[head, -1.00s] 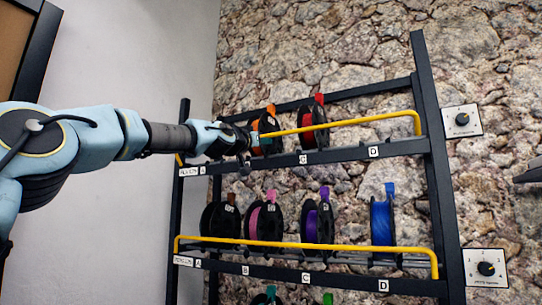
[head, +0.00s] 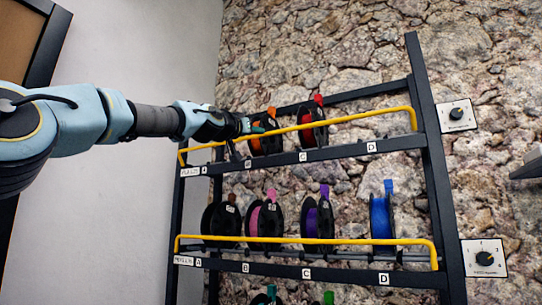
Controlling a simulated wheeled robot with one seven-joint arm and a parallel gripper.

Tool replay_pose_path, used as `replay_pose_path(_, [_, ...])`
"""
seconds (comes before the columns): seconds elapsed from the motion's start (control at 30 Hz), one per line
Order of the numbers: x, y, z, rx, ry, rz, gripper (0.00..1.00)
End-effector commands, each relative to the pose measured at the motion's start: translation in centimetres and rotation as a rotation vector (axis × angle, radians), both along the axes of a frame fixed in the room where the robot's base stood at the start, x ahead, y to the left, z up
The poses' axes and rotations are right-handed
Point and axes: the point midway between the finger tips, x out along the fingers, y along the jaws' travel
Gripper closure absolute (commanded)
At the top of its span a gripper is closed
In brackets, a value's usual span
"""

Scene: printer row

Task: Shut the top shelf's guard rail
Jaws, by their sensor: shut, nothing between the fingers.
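The top shelf's guard rail (head: 345,122) is a yellow bar running across the front of the upper shelf, with its right end bent down near the right post. My gripper (head: 246,126) is shut and empty. It is at the left part of this rail, in front of the shelf, and hides a short piece of the bar. I cannot tell whether it touches the rail. An orange spool (head: 266,144) and a red spool (head: 307,135) stand behind the rail, just right of my gripper. The top shelf's front beam (head: 340,152) carries letter labels.
The middle shelf's yellow rail (head: 340,241) crosses in front of several spools, including a blue one (head: 381,218). Two dial plates (head: 457,115) (head: 484,258) are on the stone wall at right. The dark right post (head: 430,150) bounds the rack.

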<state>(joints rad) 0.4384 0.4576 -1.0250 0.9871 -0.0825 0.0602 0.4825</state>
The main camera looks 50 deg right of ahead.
Motion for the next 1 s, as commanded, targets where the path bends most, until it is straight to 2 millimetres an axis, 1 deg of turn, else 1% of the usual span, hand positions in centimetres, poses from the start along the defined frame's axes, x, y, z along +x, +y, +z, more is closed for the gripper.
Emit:
replay_pose_path(0.37, [0.1, 0.0, -0.2, 0.005, 0.002, 0.000, 1.00])
replay_pose_path(0.7, [0.1, 0.0, 1.3, 0.006, 0.002, 0.000, 1.00])
replay_pose_path(1.0, [0.1, 0.0, 1.2, 0.006, 0.002, 0.000, 1.00])
